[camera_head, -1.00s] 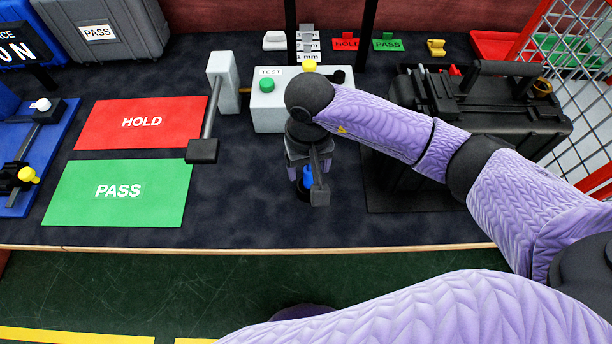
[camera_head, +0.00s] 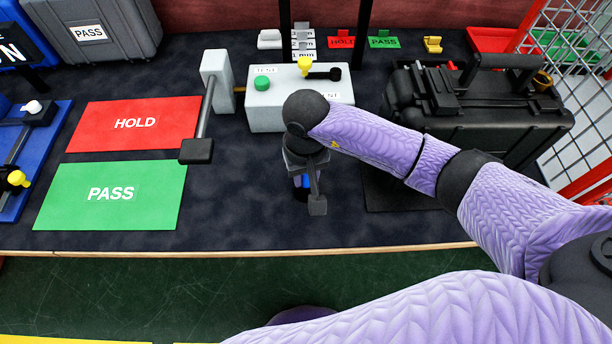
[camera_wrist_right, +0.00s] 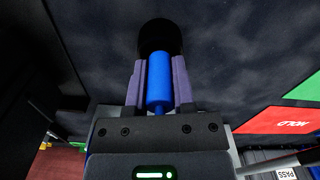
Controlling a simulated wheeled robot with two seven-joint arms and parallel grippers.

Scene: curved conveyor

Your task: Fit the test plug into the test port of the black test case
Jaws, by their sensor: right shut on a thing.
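My right gripper (camera_head: 303,184) is shut on a blue cylinder with a black end, which I take to be the test plug (camera_wrist_right: 159,84). In the right wrist view the blue body sits between the two fingers, and the black end extends past them. In the head view the plug is mostly hidden behind the gripper, over the dark mat in front of the grey TEST box. The black test case (camera_head: 490,135) stands closed at the right, apart from the gripper. I cannot make out its test port for certain. My left gripper is not in view.
The grey TEST box (camera_head: 285,108) with a green button and yellow knob stands behind the gripper. A grey post with a black-ended lever (camera_head: 197,150) is to its left. Red HOLD (camera_head: 130,140) and green PASS (camera_head: 65,210) cards lie left. A red mesh fence (camera_head: 583,110) borders the right.

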